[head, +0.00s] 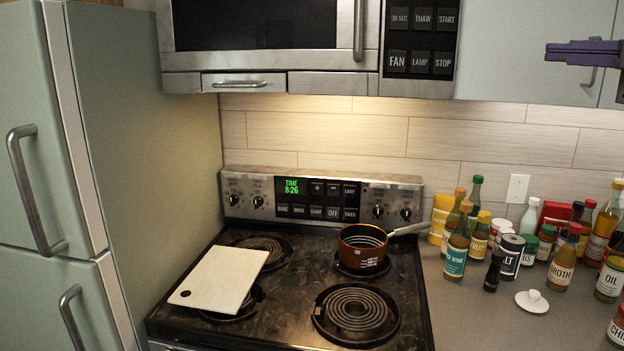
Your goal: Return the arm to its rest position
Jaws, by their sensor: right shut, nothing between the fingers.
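My right gripper (583,52) is at the upper right edge of the head view, in front of the upper cabinet and high above the counter. Its purple fingers point left, are shut and hold nothing. Most of the right arm is out of the picture. My left gripper does not show. The coil stove (290,325) stands below, well away from the gripper. A brown saucepan (362,248) sits on its back right coil with the handle pointing right. A white cutting board (218,280) lies over the front left coil.
Several bottles and jars (456,250) crowd the counter right of the stove, below the gripper. A white lid (531,301) lies near them. A microwave (265,25) hangs above the stove. A fridge (130,150) stands at left. The space above the stove is free.

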